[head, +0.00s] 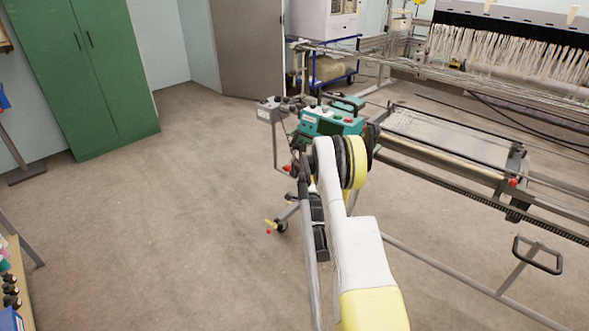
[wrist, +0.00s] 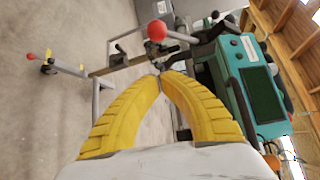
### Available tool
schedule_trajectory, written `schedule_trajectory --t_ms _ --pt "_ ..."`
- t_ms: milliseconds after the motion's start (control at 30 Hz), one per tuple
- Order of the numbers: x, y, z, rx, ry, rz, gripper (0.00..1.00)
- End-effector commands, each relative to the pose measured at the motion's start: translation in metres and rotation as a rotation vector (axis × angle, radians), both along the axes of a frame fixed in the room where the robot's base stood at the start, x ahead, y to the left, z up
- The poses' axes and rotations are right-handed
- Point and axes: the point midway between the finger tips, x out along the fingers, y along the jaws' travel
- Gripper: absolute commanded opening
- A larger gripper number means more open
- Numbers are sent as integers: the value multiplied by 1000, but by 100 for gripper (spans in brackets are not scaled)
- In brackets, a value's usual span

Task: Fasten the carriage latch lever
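The carriage is the teal machine (head: 330,121) at the end of the loom frame in the head view. It fills the right side of the wrist view (wrist: 250,80). A lever with a red ball knob (wrist: 156,27) stands just beyond my fingertips in the wrist view; I take it to be the latch lever, but cannot tell if it is fastened. In the head view a red knob (head: 287,168) shows below the carriage's left side. My gripper (wrist: 160,72) has its two yellow fingers curved together, tips meeting, with nothing visible between them. The head view hides the gripper behind my arm.
A foot with a yellow pedal and red knob (head: 268,231) sits on the floor, also in the wrist view (wrist: 30,57). The loom rails (head: 450,160) extend right. A tubular handle (head: 538,254) stands lower right. The floor (head: 180,220) at left is clear.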

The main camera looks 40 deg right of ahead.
Motion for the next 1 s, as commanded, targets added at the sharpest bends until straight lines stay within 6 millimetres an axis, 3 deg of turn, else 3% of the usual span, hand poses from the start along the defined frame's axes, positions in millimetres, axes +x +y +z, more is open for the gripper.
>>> schedule_trajectory --t_ms 233,300,567,800,1000 --pt "17 -12 4 -1 -1 1 0" --pt "32 -22 -7 -1 -1 1 0" --pt "78 -54 -17 -1 -1 1 0" --pt "75 -24 -9 -2 1 2 0" --pt "74 -15 -6 -1 -1 1 0"
